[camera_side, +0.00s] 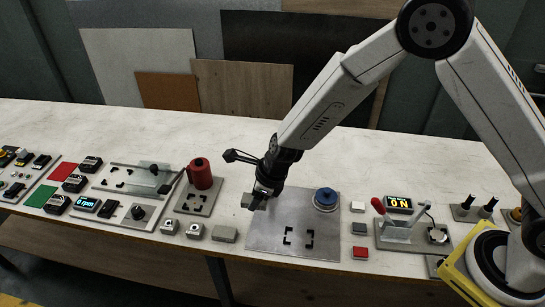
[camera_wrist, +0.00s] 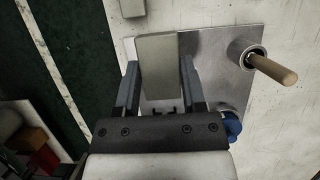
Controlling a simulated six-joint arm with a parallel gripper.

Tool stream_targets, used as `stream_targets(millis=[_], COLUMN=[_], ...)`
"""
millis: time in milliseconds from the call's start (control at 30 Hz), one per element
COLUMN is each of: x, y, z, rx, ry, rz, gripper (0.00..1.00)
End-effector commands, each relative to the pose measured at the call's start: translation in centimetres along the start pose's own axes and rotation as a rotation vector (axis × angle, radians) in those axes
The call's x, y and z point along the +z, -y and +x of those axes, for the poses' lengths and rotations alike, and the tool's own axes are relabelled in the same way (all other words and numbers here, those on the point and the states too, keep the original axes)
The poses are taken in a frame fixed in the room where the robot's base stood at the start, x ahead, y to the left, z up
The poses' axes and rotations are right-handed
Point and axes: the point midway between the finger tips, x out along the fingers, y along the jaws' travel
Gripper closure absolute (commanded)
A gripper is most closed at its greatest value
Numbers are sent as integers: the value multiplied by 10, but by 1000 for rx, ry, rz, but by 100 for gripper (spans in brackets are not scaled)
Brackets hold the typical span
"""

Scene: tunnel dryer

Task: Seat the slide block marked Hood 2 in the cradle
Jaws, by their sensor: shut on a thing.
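My gripper (camera_side: 262,194) is shut on a plain grey-beige block (camera_wrist: 158,65), which sits between the two fingers in the wrist view. In the side view the block (camera_side: 247,201) shows partly beside the fingertips, at the left edge of a metal plate (camera_side: 265,232). I cannot read any mark on it, so I cannot tell whether it is Hood 2. Black corner marks (camera_side: 298,237) on the plate's front half outline a rectangle, apparently the cradle. They are empty and lie to the right of and nearer the camera than my gripper.
A blue round knob (camera_side: 326,199) stands at the plate's back right. A loose grey block (camera_side: 224,234) lies left of the plate. A red cylinder (camera_side: 201,173) stands behind it. In the wrist view a wooden handle (camera_wrist: 274,70) sticks out of a metal cup.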

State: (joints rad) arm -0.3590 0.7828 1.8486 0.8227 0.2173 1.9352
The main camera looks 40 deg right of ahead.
Motion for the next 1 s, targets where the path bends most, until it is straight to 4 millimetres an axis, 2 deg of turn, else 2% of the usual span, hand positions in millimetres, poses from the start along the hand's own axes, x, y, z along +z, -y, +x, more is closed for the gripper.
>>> stream_targets(millis=[200,400,1000], x=[-18,-29,-35], y=[-12,-19,-23], z=[-22,-34,-40], rx=[-1,-1,-1], ry=[2,1,1], rz=[-1,-1,0], gripper=[100,100,100])
